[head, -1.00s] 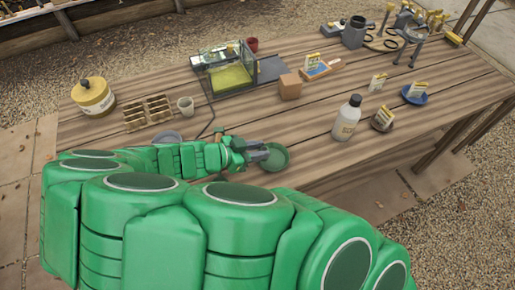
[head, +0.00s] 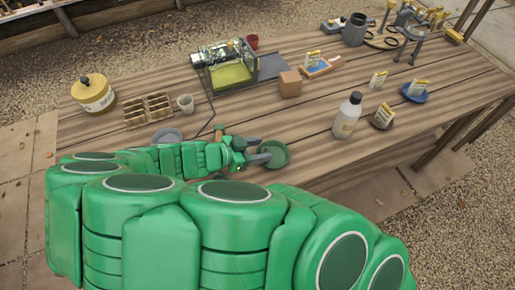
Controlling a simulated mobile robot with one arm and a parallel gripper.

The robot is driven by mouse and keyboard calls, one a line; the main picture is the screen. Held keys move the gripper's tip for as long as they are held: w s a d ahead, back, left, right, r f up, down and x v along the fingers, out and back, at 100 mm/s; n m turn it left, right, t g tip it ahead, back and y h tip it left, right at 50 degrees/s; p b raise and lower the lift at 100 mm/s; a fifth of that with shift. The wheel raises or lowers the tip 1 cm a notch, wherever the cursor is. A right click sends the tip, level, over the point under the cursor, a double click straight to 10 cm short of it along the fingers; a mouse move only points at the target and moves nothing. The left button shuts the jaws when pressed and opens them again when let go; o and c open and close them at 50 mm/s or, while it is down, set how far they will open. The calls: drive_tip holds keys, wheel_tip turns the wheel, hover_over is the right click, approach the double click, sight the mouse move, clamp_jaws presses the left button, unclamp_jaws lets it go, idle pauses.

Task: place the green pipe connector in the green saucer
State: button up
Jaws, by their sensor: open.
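The green saucer (head: 279,161) is a round, shallow dish near the front edge of the wooden table, right of my gripper. My gripper (head: 262,149) is open, with its dark fingers spread at the left side of the saucer and the fingertips reaching over its rim. I cannot make out the green pipe connector. It may be hidden by the fingers or lost against the green of the saucer and my arm. I see nothing clearly held between the fingers.
A grey saucer (head: 166,136) lies to the left, below a seed tray (head: 148,110) and a pale cup (head: 186,104). A white bottle (head: 346,118) stands to the right. A wooden block (head: 290,84) stands behind. Bare table lies between the green saucer and the bottle.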

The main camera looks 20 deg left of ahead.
drive_tip(key=shift+r, duration=0.1)
drive_tip(key=shift+r, duration=0.5)
drive_tip(key=shift+v, duration=0.8)
drive_tip(key=s+a, duration=0.4)
drive_tip(key=s, duration=0.1)
drive_tip(key=s+a, duration=0.4)
drive_tip(key=s, duration=0.1)
drive_tip(key=s+a, duration=0.4)
drive_tip(key=s, duration=0.1)
drive_tip(key=shift+a+f, duration=0.15)
drive_tip(key=shift+a, duration=0.2)
